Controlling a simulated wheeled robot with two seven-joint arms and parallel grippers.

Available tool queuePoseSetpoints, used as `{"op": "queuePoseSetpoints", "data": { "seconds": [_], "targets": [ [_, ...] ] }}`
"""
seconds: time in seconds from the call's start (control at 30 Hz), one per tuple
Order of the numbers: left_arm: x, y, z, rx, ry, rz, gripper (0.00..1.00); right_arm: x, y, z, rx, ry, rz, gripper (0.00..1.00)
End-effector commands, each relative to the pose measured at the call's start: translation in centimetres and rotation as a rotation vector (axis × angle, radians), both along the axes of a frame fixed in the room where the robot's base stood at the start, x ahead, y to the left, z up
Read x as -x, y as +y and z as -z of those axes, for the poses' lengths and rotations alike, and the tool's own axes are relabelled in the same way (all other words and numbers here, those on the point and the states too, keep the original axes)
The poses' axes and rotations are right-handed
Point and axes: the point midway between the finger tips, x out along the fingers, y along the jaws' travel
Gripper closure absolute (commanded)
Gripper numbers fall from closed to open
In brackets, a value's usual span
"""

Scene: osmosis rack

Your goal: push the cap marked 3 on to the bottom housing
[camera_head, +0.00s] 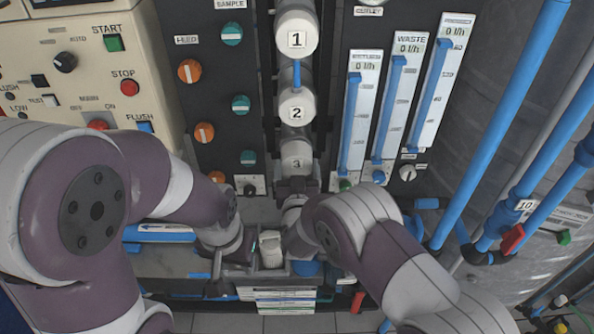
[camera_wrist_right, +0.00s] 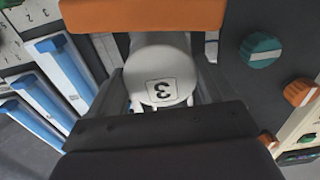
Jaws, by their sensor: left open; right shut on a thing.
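The white cap marked 3 (camera_head: 296,157) is at the lower end of the column of housings, below the caps marked 1 (camera_head: 296,38) and 2 (camera_head: 296,110). My right gripper (camera_head: 297,184) is just below its face and shut on it. In the right wrist view the cap (camera_wrist_right: 162,90) sits between the dark fingers, its 3 upside down. The bottom housing is mostly hidden behind the cap, so I cannot tell whether there is a gap between them. My left gripper (camera_head: 238,268) is open, low and left of the column, well apart from the cap.
Orange and teal knobs (camera_head: 232,34) line the dark panel left of the column. Blue flow meters (camera_head: 353,120) stand right of it. Blue pipes (camera_head: 500,120) run at the far right. A small pale block (camera_head: 271,250) is beside my left gripper.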

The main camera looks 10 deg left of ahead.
Motion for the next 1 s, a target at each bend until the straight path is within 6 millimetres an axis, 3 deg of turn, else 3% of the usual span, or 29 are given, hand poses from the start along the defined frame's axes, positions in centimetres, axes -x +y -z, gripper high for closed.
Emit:
{"op": "queuePoseSetpoints", "data": {
  "seconds": [0.1,0.13,0.17,0.43,0.53,1.0],
  "targets": [
    [0.0,0.0,0.2,0.000,0.000,0.000,0.57,-0.2,0.0,0.0,0.000,-0.001,0.000,0.49],
    [0.0,0.0,0.1,0.000,0.000,0.000,0.57,-0.2,0.0,0.0,0.000,-0.001,0.000,0.11],
    [0.0,0.0,0.1,0.000,0.000,0.000,0.57,-0.2,0.0,0.0,0.000,-0.001,0.000,0.01],
    [0.0,0.0,0.2,0.000,0.000,0.000,0.57,0.0,0.0,0.0,0.000,0.000,0.000,0.00],
    [0.0,0.0,0.5,0.000,0.000,0.000,0.57,0.9,-0.1,0.2,0.001,0.001,-0.001,0.00],
    [0.0,0.0,3.0,0.000,0.000,0.000,0.57,11.2,-2.2,0.2,0.001,0.000,-0.003,0.00]
  ]
}}
